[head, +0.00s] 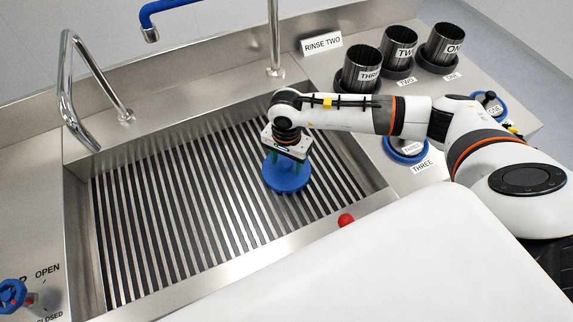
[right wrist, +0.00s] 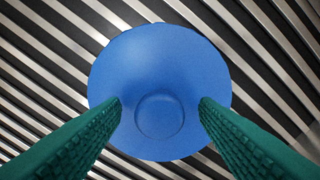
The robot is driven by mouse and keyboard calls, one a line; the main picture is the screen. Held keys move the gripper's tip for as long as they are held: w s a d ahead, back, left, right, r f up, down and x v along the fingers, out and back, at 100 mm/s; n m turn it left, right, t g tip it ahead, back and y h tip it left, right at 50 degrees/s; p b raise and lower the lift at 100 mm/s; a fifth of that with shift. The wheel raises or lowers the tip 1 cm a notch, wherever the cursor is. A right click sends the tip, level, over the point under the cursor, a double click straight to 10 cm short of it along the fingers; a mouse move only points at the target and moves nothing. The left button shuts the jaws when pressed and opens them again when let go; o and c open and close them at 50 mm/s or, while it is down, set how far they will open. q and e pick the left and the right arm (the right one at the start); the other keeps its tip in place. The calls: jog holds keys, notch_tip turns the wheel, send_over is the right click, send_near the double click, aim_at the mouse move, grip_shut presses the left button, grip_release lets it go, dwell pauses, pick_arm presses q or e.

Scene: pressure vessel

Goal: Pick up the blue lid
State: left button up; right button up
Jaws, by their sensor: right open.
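The blue lid (head: 286,180) lies on the slatted grate of the sink, right of the grate's middle in the head view. In the right wrist view the round blue lid (right wrist: 158,70) fills the centre, with a raised round knob (right wrist: 159,116) on it. My right gripper (head: 288,164) points down over the lid. Its two green fingers (right wrist: 160,108) are apart, one on each side of the knob, with a gap to it on both sides. Whether the fingertips touch the lid's top I cannot tell. My left gripper is not in view.
The sink's metal rim (head: 340,215) surrounds the grate (head: 170,220), which is otherwise clear. Dark cylinders labelled ONE (head: 442,42), TWO (head: 398,48) and THREE (head: 361,70) stand at the back right.

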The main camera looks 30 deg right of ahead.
jog(key=c, duration=1)
